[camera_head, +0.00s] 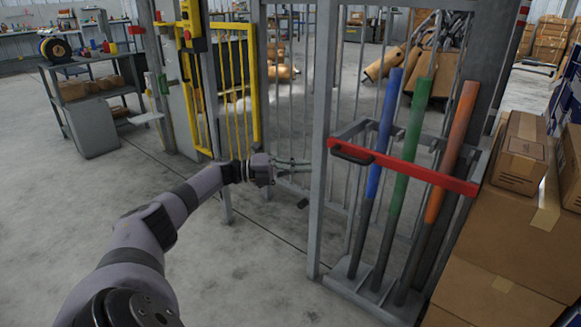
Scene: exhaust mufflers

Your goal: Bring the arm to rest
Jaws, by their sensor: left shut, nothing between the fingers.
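My left arm reaches in from the lower left of the head view. My left gripper (303,166) is at its far end, in front of the grey barred fence, close to a grey upright post (319,150). The gripper is shut and holds nothing. Its fingertips point right, toward the post. I cannot tell whether they touch the bars. My right gripper is not in view.
A rack with a red bar (405,167) holds blue, green and orange-topped poles right of the gripper. Cardboard boxes (500,250) stack at the right. A yellow gate (236,85) and a workbench (88,62) stand behind. Floor left of the fence is open.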

